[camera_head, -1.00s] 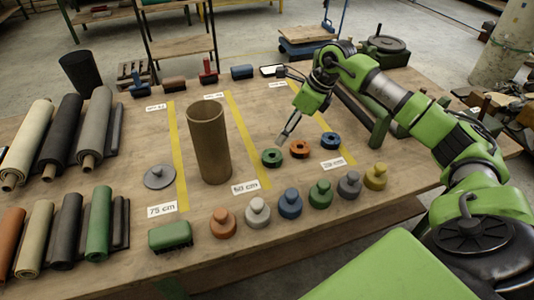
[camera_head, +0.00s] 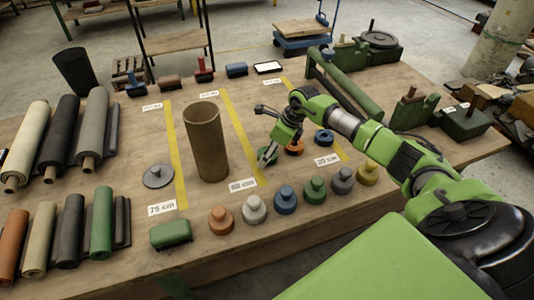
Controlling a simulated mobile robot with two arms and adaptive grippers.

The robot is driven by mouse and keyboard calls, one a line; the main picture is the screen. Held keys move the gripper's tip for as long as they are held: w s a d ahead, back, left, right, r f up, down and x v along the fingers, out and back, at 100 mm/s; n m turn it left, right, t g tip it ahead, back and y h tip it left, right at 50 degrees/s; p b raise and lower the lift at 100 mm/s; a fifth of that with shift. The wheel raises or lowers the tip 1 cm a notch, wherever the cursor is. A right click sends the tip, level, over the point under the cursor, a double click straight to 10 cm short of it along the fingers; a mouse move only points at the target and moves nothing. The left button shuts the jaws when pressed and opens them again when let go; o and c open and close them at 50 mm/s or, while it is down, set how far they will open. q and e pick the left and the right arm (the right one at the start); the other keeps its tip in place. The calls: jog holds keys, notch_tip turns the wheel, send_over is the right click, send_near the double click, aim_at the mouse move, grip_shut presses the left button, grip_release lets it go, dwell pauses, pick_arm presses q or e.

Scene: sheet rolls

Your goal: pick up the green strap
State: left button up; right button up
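The green strap (camera_head: 273,158) is a small coiled roll lying on the wooden table, at the left end of a short row of coils. My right gripper (camera_head: 266,159) comes in from the right and points down at the green strap, its fingertips at the coil and partly covering it. Whether the fingers touch or close on the strap cannot be told. My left gripper is not in view.
An orange coil (camera_head: 295,148) and a blue coil (camera_head: 324,136) lie just to the right. A brown tube (camera_head: 206,145) stands to the left. Several knobbed weights, including a blue one (camera_head: 286,201), line the front. Yellow strips mark the table (camera_head: 150,215).

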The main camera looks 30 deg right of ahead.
jog(key=shift+w+a+f, duration=0.1)
jog(key=shift+w+f, duration=0.05)
jog(key=shift+f, duration=0.2)
jog(key=c, duration=1.2)
jog(key=shift+r, duration=0.1)
jog(key=shift+c, duration=0.2)
